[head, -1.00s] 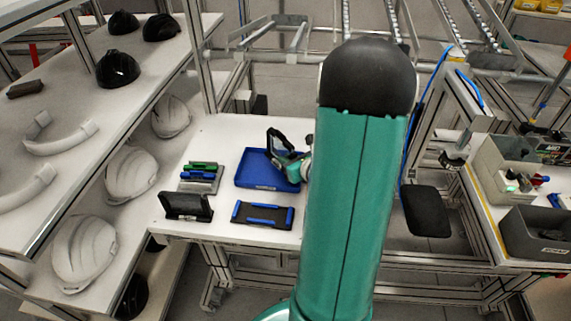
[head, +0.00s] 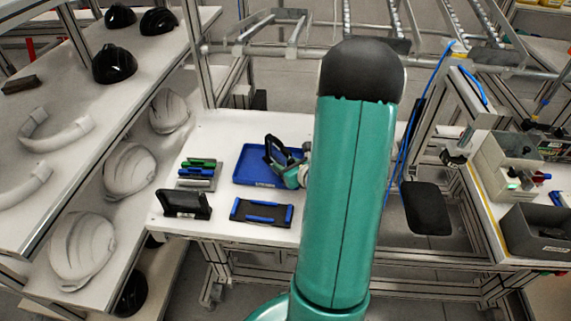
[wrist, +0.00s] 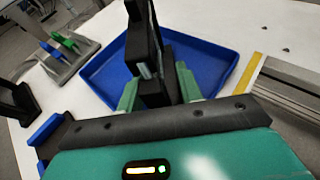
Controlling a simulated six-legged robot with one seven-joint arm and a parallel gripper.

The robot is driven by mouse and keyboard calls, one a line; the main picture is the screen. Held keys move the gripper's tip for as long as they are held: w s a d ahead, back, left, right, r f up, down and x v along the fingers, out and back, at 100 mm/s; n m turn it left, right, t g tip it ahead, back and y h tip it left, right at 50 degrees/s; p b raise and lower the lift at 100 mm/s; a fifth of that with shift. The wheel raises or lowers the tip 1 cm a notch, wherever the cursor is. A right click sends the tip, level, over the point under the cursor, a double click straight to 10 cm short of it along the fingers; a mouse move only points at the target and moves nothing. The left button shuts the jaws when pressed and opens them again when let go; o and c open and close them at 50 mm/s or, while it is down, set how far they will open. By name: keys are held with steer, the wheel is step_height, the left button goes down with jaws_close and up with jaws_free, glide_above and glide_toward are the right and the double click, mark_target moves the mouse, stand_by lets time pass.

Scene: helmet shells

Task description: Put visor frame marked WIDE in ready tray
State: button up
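My gripper (head: 294,174) is shut on a black visor frame (head: 272,150) and holds it tilted over the blue tray (head: 248,165). In the wrist view the frame (wrist: 146,45) stands up between the two green fingers of my gripper (wrist: 156,90), with the blue tray (wrist: 207,66) behind and below it. Whether the frame's lower edge touches the tray floor cannot be told. No WIDE mark is readable on it. The tray's front lip carries small lettering, too small to read. My arm hides the table right of the tray.
Left of the tray is a grey rack (head: 197,178) with green and blue pieces. A black stand (head: 184,204) and a black holder with blue strips (head: 262,212) are at the table front. White helmet shells (head: 130,171) fill the left shelf. A grey bin (head: 540,232) is at right.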

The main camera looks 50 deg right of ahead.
steer(key=shift+r, duration=0.2)
steer(key=v, duration=1.2)
steer(key=w+a+r+n+g+y, duration=0.2)
steer(key=a+r+n+y, duration=0.1)
steer(key=a+n, duration=0.45)
steer(key=w+a+r+n+g+y, duration=0.1)
steer(key=a+r+n+g+y, duration=0.15)
steer(key=a+n, duration=0.5)
steer(key=w+a+r+n+g+y, duration=0.25)
steer(key=a+n+y, duration=0.2)
steer(key=a, duration=0.45)
steer(key=s+a+r+n+h, duration=0.3)
steer(key=r+n+h, duration=0.1)
steer(key=n, duration=0.5)
steer(key=s+a+r+n+h, duration=0.4)
steer(key=r+n, duration=0.2)
steer(key=n, duration=0.3)
steer(key=shift+g, duration=0.3)
steer(key=shift+s, duration=0.1)
